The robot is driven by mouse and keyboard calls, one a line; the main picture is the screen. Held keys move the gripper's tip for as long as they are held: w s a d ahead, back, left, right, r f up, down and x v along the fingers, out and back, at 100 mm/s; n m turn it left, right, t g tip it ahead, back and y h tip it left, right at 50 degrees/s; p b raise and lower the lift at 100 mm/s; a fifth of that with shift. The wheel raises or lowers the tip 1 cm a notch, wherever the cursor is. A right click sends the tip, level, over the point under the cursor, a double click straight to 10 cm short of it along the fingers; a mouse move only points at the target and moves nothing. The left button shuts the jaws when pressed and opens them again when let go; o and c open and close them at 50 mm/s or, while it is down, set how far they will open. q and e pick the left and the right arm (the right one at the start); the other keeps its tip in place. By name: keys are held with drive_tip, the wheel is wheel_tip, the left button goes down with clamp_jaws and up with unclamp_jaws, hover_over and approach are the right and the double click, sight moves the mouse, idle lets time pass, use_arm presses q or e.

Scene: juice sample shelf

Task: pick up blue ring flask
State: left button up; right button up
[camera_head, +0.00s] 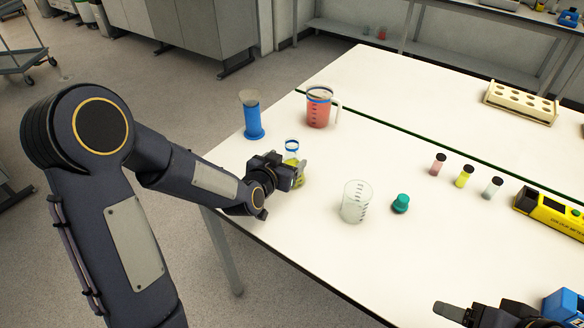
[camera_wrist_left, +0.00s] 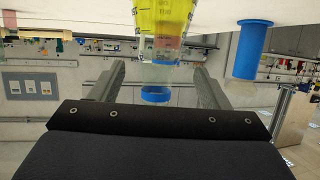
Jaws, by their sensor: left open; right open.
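The blue ring flask (camera_head: 291,146) stands on the white table near its left edge, with yellow liquid low in it and a blue ring at its neck. My left gripper (camera_head: 299,170) is at the flask and partly hides its body in the head view. In the left wrist view, which looks upside down, the flask (camera_wrist_left: 160,55) lies between the two spread fingers of my left gripper (camera_wrist_left: 158,85), with clear gaps to each side at the neck. My right gripper (camera_head: 450,312) is open and empty at the bottom edge of the head view, partly cut off.
A blue cylinder (camera_head: 252,116) and a jug of red liquid (camera_head: 319,108) stand behind the flask. A clear beaker (camera_head: 356,203) and a teal stopper (camera_head: 401,203) stand to its right. Several small vials, a yellow device (camera_head: 551,212) and a rack (camera_head: 520,103) are further right.

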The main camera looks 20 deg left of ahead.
sight(290, 160)
use_arm(q)
drive_tip(key=x, duration=0.1)
drive_tip(key=p+x, duration=0.1)
drive_tip(key=x, duration=0.1)
drive_tip(key=p+x, duration=0.1)
drive_tip(key=x, duration=0.1)
drive_tip(key=shift+d+f, duration=0.15)
drive_tip(key=shift+f, duration=0.2)
drive_tip(key=shift+w+f, duration=0.25)
drive_tip(key=shift+w, duration=0.2)
drive_tip(key=shift+r, duration=0.1)
drive_tip(key=c, duration=1.3)
drive_tip(key=shift+r, duration=0.15)
